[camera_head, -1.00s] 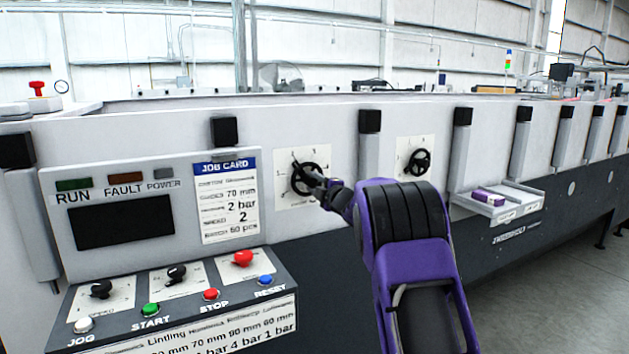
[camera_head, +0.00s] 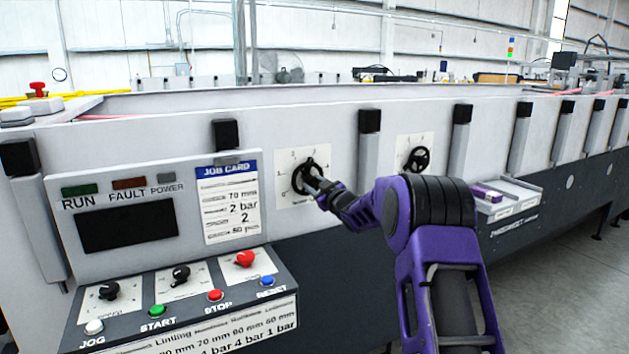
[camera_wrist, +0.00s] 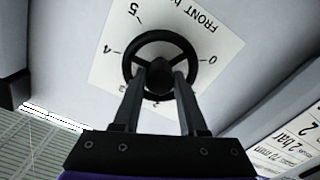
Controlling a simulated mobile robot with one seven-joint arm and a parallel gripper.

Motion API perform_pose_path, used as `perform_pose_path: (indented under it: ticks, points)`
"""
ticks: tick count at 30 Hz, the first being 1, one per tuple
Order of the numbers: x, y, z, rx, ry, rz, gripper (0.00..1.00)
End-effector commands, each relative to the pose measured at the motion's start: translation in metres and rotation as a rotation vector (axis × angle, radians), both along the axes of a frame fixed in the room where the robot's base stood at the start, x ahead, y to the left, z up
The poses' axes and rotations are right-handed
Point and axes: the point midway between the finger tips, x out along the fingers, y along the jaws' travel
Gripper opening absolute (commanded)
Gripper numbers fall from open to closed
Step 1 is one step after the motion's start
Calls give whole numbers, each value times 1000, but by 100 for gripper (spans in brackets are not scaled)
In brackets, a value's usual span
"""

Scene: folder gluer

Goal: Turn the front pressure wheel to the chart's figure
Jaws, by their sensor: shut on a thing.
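The front pressure wheel (camera_head: 306,172) is a black handwheel on a white dial plate (camera_head: 322,155) with figures around it. In the wrist view the wheel (camera_wrist: 138,47) fills the centre, and its plate (camera_wrist: 190,25) reads "FRONT" with 0, 4 and 5 legible. My gripper (camera_head: 316,184) is shut on the wheel; in the wrist view its fingers (camera_wrist: 159,80) reach either side of the hub. The pointer seems to stand near the top of the dial; its exact figure is unclear. The job card (camera_head: 227,200) shows 70 mm and 2 bar. The chart strip (camera_head: 200,335) is partly legible, including "4 bar 1 bar".
A second black wheel (camera_head: 417,159) is on a plate to the right. The control panel (camera_head: 175,290) with knobs and coloured buttons juts out at lower left. A small tray (camera_head: 517,190) juts out at right. Black-capped posts, such as one (camera_head: 369,150) between the wheels, line the machine front.

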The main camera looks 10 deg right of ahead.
Motion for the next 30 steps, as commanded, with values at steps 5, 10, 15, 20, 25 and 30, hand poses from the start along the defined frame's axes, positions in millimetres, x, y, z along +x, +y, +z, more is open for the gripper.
perform_pose_path:
  ticks: [5, 10, 15, 20, 25, 30]
  points:
    - [0, 0, 2, 163, 52, -1, 0]
    - [0, 0, 1, 317, 102, 0, 0]
    - [0, 0, 0, 469, 152, -1, 0]
    - [0, 0, 1, 602, 194, 0, 0]
    - [0, 0, 1, 723, 233, 0, 0]
    - [0, 1, 1, 814, 262, 0, 0]
